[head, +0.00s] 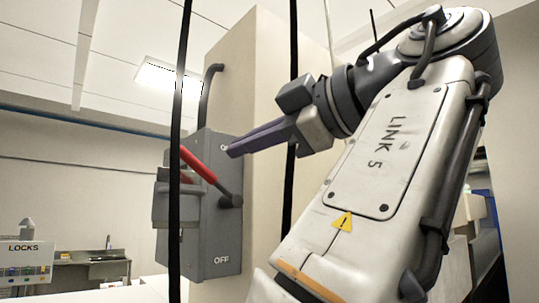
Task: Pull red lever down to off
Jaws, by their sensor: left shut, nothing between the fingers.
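The red lever (199,165) is on the front of a grey switch box (205,248). It slants up and to the left from its dark pivot (231,200), in the upper half of the box. The OFF mark (221,260) is low on the box; the upper mark is partly hidden by my fingertips. My left gripper (231,151) has its long purple-grey fingers shut and empty. Their tips are beside the upper mark, to the right of the lever's red end and above the pivot. I cannot tell how far in front of the box they are. My right gripper is not in view.
The box is mounted on a beige column (262,60), with a grey conduit (207,85) on top. Dark vertical strips cross the view, one in front of the box. A LOCKS board (26,262) and a sink counter (85,270) stand at the far left.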

